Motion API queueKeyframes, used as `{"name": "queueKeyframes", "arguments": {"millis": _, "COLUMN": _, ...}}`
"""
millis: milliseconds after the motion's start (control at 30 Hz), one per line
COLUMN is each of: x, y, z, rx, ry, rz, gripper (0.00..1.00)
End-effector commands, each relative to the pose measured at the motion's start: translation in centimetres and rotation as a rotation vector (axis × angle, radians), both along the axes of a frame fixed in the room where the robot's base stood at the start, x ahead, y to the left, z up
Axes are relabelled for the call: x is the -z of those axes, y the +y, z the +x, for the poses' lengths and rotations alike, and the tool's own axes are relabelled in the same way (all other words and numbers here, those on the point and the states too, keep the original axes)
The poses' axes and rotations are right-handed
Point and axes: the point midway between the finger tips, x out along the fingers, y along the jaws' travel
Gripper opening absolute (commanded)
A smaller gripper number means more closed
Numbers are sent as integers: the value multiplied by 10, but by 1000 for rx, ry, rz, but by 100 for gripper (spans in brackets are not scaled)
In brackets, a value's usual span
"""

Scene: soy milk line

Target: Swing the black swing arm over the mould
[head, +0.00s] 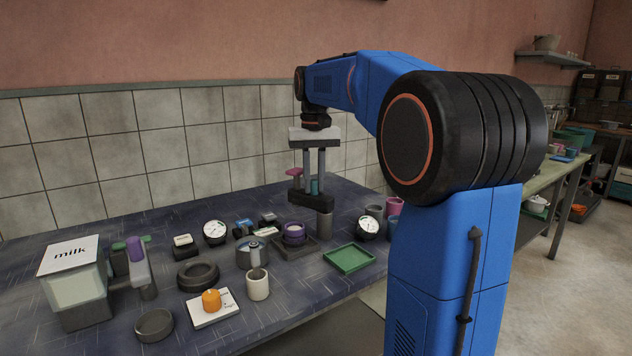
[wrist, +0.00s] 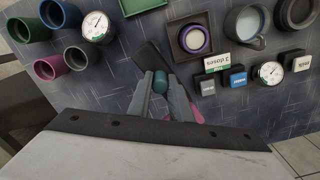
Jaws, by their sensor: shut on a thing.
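The black swing arm (head: 311,201) is a dark bar on a grey post (head: 325,224), with a teal knob (head: 315,187) on top. My gripper (head: 314,182) points down and is shut on the teal knob. In the wrist view the knob (wrist: 160,82) sits between the grey fingertips, and part of the bar (wrist: 150,58) shows beyond them. The mould appears to be the purple ring (head: 294,231) in a dark square tray (head: 317,247). In the wrist view the mould (wrist: 194,40) lies to the right of the bar, which is not over it.
A green tray (head: 349,259), a dial (head: 368,228) and several cups stand right of the post. A pot (head: 252,256), a white cup (head: 258,285) and small labelled blocks stand around the mould. A pink-topped part (head: 294,172) is close behind my gripper.

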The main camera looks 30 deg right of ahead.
Motion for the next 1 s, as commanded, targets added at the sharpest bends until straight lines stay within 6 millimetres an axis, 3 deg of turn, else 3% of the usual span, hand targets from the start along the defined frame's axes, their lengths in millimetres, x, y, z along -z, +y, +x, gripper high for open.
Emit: {"name": "queueKeyframes", "arguments": {"millis": 1000, "x": -1, "y": 21, "z": -25, "rx": -949, "ry": -1, "rz": 0, "gripper": 0}}
